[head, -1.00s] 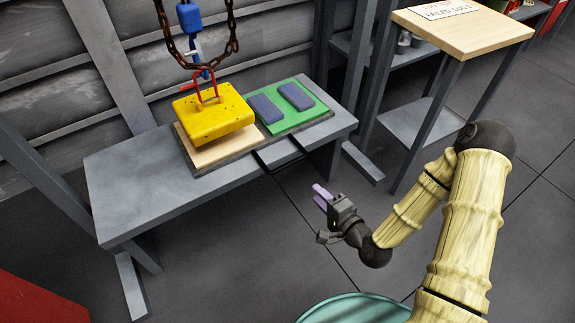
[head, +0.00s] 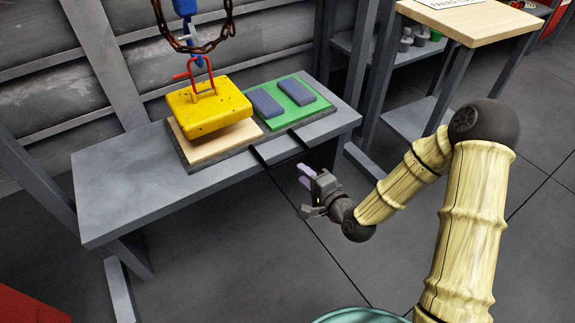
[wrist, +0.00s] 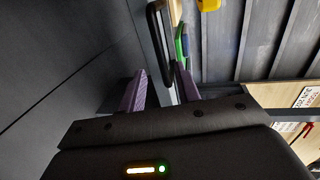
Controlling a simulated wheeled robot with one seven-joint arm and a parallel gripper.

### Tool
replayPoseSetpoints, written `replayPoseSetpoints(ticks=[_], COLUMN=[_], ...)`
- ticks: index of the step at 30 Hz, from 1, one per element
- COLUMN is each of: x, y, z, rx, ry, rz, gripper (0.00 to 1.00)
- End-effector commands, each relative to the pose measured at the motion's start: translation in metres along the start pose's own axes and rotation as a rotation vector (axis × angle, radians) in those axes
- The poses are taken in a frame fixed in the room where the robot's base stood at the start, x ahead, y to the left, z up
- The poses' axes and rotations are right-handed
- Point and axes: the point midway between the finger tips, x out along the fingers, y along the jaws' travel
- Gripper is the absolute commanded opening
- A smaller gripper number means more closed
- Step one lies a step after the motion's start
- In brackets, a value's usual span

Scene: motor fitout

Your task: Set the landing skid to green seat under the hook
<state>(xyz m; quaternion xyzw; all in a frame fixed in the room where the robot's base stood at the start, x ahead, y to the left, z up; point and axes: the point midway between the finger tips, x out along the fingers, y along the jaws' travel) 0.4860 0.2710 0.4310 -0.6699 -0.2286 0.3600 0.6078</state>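The landing skid is a dark grey board (head: 228,154) on the bench, with a bare wooden seat (head: 205,150) on the left and a green seat (head: 301,112) on the right. The green seat carries two blue-grey pads. A yellow block (head: 208,110) with a red shackle is over the wooden seat. The blue hook (head: 198,61) is just above the shackle; I cannot tell whether they are linked. A black handle (wrist: 154,40) juts from the skid's front. My gripper (head: 305,172) is open and empty, a short way in front of the handle.
The grey bench (head: 125,190) has free room to the left of the skid. A rusty chain (head: 205,46) hangs in a loop around the hook. A wood-topped stand (head: 470,25) is at the right. The floor before the bench is clear.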

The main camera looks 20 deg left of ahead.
Motion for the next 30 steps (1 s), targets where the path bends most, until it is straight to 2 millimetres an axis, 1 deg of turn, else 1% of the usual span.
replayPoseSetpoints(ticks=[1,9,12,15,19,26,27,29,30], x=[0.011,0.059,0.074,0.086,0.093,0.094,0.094,0.093,0.093], y=[0.002,0.003,0.003,0.002,0.001,-0.001,-0.001,-0.001,0.0], z=[0.001,0.001,0.001,0.001,0.0,0.0,0.0,0.0,0.0], rx=[-0.003,-0.003,-0.002,-0.001,0.0,0.0,0.0,0.0,0.0], ry=[-0.002,-0.001,-0.001,-0.001,-0.001,0.0,0.0,0.0,0.0], rz=[-0.005,-0.004,-0.003,-0.002,-0.001,0.0,0.0,0.0,0.0], gripper=[0.33,0.33,0.33,0.33,0.33,0.33,0.31,0.19,0.11])
